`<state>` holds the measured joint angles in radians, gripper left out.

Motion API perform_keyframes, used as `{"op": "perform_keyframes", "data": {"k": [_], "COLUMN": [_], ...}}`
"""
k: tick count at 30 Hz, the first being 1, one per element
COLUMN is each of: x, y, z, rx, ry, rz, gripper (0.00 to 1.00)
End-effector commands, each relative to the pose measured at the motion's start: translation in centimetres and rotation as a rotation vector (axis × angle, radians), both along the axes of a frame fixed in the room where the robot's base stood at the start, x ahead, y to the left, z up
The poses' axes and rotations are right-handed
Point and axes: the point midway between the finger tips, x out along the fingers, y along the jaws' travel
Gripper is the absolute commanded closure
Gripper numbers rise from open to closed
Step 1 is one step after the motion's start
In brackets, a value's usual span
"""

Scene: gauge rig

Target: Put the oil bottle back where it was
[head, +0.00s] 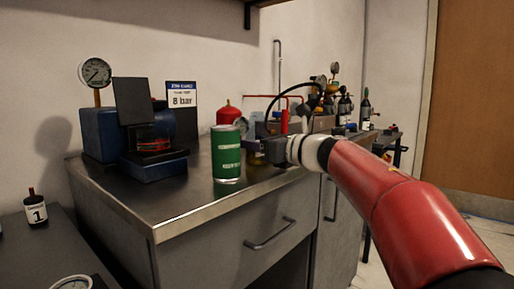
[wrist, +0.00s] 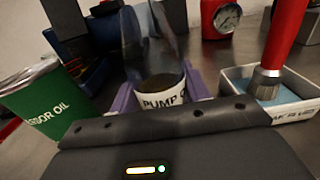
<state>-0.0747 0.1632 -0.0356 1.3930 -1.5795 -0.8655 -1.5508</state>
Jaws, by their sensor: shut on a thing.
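A bottle with a white label reading "PUMP O" (wrist: 162,99) stands between the two purple fingers of my gripper (wrist: 163,92) in the wrist view. The fingers are shut on it. Its upper part looks dark and see-through, and its lower part is hidden by my gripper body. In the head view my gripper (head: 254,147) is over the steel counter (head: 190,210), just right of and partly behind a green can (head: 227,153). The bottle is hard to make out there. I cannot tell whether it touches the counter.
The green can, lettered "OIL", also shows close on the left in the wrist view (wrist: 45,98). A pale tray (wrist: 235,78) with a red-handled tool (wrist: 285,40) is on the right. The counter's front is clear.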

Motion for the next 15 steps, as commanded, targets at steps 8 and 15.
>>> {"op": "perform_keyframes", "data": {"k": [8,15], "x": [-0.02,-0.01], "y": [-0.01,-0.01], "z": [-0.05,-0.25], "rx": [0.001,0.000], "ry": [-0.001,0.000], "rz": [0.000,0.000], "gripper": [0.80,0.35]}}
